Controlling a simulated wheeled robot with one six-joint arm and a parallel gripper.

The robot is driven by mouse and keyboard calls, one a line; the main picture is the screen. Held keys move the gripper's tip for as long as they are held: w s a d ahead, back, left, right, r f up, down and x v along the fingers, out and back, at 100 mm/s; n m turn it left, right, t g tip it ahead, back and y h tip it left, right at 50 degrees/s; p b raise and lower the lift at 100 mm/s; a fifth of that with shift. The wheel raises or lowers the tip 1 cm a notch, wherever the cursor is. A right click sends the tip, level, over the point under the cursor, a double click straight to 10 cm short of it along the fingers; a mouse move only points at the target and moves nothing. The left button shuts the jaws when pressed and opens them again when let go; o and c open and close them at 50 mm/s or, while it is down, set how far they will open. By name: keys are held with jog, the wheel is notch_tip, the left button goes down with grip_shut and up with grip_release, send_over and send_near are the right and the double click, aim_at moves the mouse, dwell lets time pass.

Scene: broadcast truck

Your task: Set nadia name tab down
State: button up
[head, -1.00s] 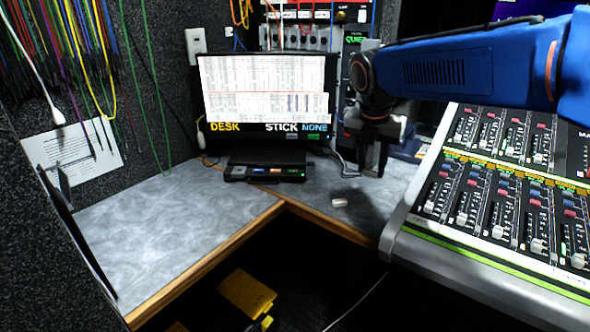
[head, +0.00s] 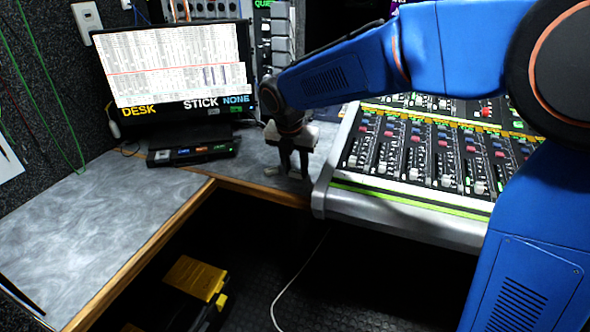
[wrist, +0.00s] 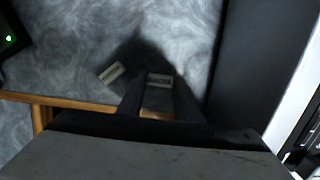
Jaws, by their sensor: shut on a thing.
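My gripper (head: 294,174) is low over the grey desk surface, just left of the mixing console. In the wrist view my gripper (wrist: 160,88) is shut on a small pale name tab (wrist: 159,79), held between the fingertips. Its dark lettering is too blurred to read surely as Nadia. A second pale tab (wrist: 111,73) lies on the desk to the left, tilted and apart from the fingers. This loose tab also shows in the head view (head: 272,171), left of my gripper. Whether the held tab touches the desk cannot be told.
The mixing console (head: 400,206) stands close on the right. A monitor (head: 172,70) and a small black button box (head: 193,153) are behind and left. The desk (head: 110,215) has a wooden front edge and is clear at left. A yellow object (head: 195,278) lies below.

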jog(key=shift+f, duration=0.4)
jog(key=shift+f, duration=0.1)
jog(key=o, duration=1)
jog(key=v, duration=1.2)
